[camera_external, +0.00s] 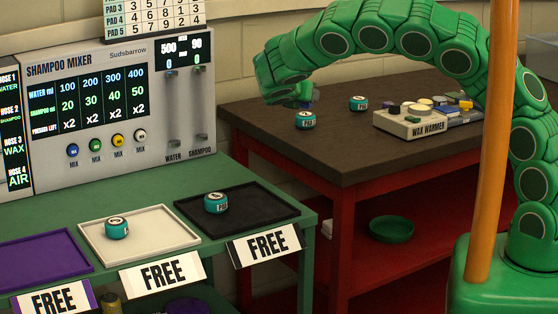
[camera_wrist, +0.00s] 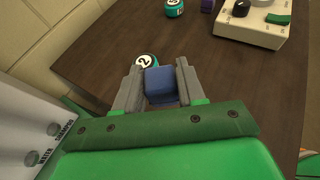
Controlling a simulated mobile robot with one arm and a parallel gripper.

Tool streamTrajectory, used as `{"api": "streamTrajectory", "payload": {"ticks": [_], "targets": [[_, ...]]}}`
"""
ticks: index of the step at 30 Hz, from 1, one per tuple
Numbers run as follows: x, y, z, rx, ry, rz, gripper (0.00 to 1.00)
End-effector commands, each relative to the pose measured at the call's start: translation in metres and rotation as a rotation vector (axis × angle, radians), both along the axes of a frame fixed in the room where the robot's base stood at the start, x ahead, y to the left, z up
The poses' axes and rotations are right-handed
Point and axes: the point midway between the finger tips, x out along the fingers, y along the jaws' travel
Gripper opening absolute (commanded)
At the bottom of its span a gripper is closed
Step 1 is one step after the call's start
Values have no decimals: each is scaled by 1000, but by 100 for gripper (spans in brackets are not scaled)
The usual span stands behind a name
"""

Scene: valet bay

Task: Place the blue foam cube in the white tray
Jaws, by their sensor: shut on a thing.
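The blue foam cube (camera_wrist: 160,84) sits between the two fingers of my gripper (camera_wrist: 160,82) in the wrist view, and the gripper is shut on it. In the external view my gripper (camera_external: 303,103) hangs low over the dark brown table, and only a little blue of the cube shows beside it. Whether the cube touches the table is hard to tell. The white tray (camera_external: 165,228) lies on the green bench at the lower left, between a purple tray and a black tray. A teal puck (camera_external: 117,228) is in the white tray at its left side.
A teal puck (camera_external: 305,120) stands close to my gripper, with another (camera_external: 358,103) to its right. The wax warmer (camera_external: 410,122) stands further right. The black tray (camera_external: 250,213) holds a teal puck. The purple tray (camera_external: 40,258) looks empty. The shampoo mixer (camera_external: 110,110) rises behind the bench.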

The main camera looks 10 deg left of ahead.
Motion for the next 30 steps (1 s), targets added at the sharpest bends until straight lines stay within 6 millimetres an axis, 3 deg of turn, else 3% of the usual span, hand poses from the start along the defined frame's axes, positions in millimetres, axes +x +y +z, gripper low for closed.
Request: {"api": "streamTrajectory", "payload": {"ticks": [6, 15, 24, 30], "targets": [[-61, 67, -16, -2, -1, 200, 11], [-156, 142, -43, -2, 2, 459, 11], [-263, 196, -71, -1, 2, 707, 11], [-334, 219, -89, -1, 0, 855, 11]]}}
